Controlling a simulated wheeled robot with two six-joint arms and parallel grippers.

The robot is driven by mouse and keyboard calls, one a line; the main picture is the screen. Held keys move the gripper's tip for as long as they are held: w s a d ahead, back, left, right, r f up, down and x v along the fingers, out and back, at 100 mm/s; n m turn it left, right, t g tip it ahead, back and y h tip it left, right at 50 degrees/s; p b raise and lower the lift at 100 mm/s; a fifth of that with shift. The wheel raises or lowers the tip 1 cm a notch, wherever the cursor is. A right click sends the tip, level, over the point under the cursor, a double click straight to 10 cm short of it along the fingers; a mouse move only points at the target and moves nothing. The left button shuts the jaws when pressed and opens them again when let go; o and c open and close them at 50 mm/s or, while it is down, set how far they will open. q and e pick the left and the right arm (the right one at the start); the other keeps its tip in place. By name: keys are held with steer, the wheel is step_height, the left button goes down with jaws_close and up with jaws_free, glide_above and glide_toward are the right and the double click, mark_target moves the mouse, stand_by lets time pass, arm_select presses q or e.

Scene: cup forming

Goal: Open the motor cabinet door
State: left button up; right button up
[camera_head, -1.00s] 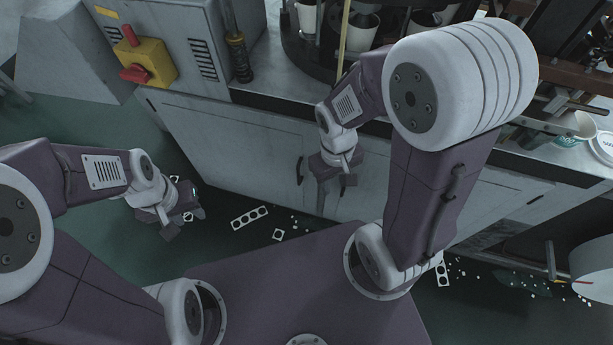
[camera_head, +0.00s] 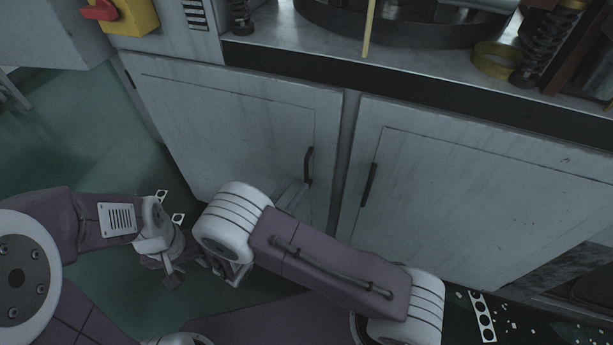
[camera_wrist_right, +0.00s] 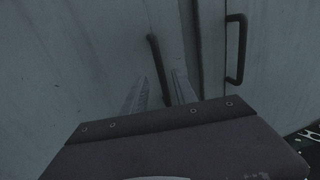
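The grey cabinet has a left door (camera_head: 225,125) and a right door (camera_head: 480,200). Both look closed, with a narrow gap between them. The left door's dark bar handle (camera_head: 308,166) is near its right edge; it also shows in the right wrist view (camera_wrist_right: 157,66). The right door's handle (camera_head: 369,185) also shows in the right wrist view (camera_wrist_right: 236,50). My right gripper (camera_wrist_right: 160,88) is open, its two fingers on either side of the left door's handle; contact cannot be told. My left gripper (camera_head: 175,272) hangs low at left, away from the doors; its opening is unclear.
The steel worktop (camera_head: 270,52) overhangs the doors and carries machinery. A yellow box with a red switch (camera_head: 125,14) is at upper left. Perforated strips (camera_head: 482,318) and scraps lie on the floor at lower right. Green floor (camera_head: 85,140) is clear at left.

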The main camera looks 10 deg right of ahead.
mark_target(305, 174)
steer(key=b+x, duration=0.1)
steer(key=x, duration=0.4)
steer(key=shift+w+d+f, duration=0.1)
steer(key=shift+d+f, duration=0.05)
steer(key=shift+d, duration=0.05)
steer(key=shift+w+d+b, duration=0.3)
steer(key=shift+w+d, duration=0.1)
steer(key=shift+w, duration=0.05)
jaws_close()
stand_by(0.7)
